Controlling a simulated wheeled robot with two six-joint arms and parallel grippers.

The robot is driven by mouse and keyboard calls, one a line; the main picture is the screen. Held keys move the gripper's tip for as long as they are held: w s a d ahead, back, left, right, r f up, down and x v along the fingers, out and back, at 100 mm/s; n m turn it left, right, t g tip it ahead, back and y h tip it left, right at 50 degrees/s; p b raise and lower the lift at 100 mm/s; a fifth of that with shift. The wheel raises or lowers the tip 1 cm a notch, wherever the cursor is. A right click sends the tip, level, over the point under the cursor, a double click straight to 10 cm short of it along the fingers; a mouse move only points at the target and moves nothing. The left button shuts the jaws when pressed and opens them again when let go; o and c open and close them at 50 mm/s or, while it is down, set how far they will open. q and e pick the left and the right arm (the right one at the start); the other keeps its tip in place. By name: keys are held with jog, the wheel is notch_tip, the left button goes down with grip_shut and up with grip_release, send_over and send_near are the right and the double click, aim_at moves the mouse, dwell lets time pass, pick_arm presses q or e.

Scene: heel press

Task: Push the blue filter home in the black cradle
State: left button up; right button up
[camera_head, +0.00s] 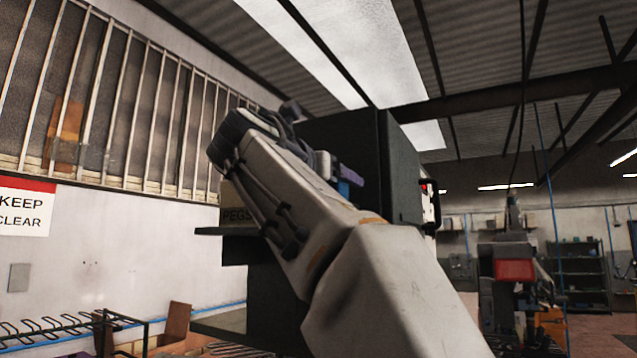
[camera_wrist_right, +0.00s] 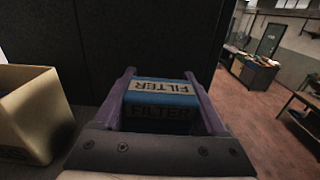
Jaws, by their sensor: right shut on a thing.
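The blue filter (camera_wrist_right: 160,99) has pale FILTER labels and sits between the two purple fingers of my right gripper (camera_wrist_right: 159,76) in the right wrist view. The gripper is shut on it. In the head view my right arm reaches up and left, and a purple finger (camera_head: 351,174) shows past it, with a bit of the blue filter (camera_head: 343,188) below. I cannot make out the black cradle against the dark surfaces around the filter. My left gripper is not in view.
A tall dark cabinet (camera_head: 403,170) stands right behind my right gripper; its dark wall (camera_wrist_right: 150,35) fills the wrist view's back. A PEGS box (camera_head: 233,199) stands on a dark shelf (camera_head: 213,231) to the left. Open floor (camera_wrist_right: 262,118) lies at right.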

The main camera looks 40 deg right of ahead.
jog(key=shift+f, duration=0.5)
dwell(1.0)
jog(key=o, duration=1.4)
jog(key=shift+o, duration=0.2)
jog(key=b+v, duration=0.2)
jog(key=v, duration=0.7)
jog(key=shift+a, duration=0.1)
jog(key=shift+s+a, duration=0.25)
jog(key=shift+a, duration=0.3)
